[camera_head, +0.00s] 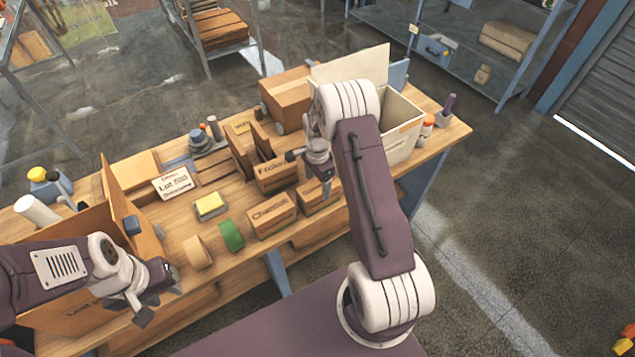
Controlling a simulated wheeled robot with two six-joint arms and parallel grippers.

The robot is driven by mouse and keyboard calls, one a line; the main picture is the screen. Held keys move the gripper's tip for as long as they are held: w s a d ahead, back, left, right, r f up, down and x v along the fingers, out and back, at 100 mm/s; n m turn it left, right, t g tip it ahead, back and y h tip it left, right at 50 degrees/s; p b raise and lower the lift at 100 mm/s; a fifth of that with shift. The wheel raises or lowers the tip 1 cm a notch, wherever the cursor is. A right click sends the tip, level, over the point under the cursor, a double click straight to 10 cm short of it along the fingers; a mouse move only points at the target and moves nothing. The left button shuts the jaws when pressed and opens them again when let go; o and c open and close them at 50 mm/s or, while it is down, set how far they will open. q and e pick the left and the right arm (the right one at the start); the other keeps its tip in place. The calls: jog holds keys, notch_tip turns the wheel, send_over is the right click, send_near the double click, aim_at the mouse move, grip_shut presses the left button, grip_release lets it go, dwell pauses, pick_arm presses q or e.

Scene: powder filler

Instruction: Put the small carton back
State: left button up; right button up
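Several small cartons stand on the wooden bench. One small carton (313,199) is at the front right, partly hidden by my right gripper (311,172). A carton with dark print (272,215) is to its left, and one that seems to read "Fragile" (276,176) is behind. The frame does not show which carton the task means. My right gripper appears open, with one finger out to the left and one pointing down by the front-right carton; contact is unclear. My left gripper (158,294) appears open and empty at the bench's front left.
A large open box (403,135) stands at the back right, beside a closed brown carton (287,98). An open carton (75,235) is at left. Shelving racks stand behind.

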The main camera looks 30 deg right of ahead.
jog(key=shift+r, duration=0.6)
notch_tip(320, 180, up, 11)
jog(key=b, duration=0.1)
jog(key=s+a+n, duration=0.5)
jog(key=s+n, duration=0.3)
jog(key=s, duration=0.1)
jog(key=s+a+n+t, duration=0.1)
jog(key=s+a+n, duration=0.4)
jog(key=s+n, duration=0.4)
jog(key=shift+s+a+f, duration=0.2)
jog(key=shift+a+f, duration=0.15)
jog(key=shift+f, duration=0.05)
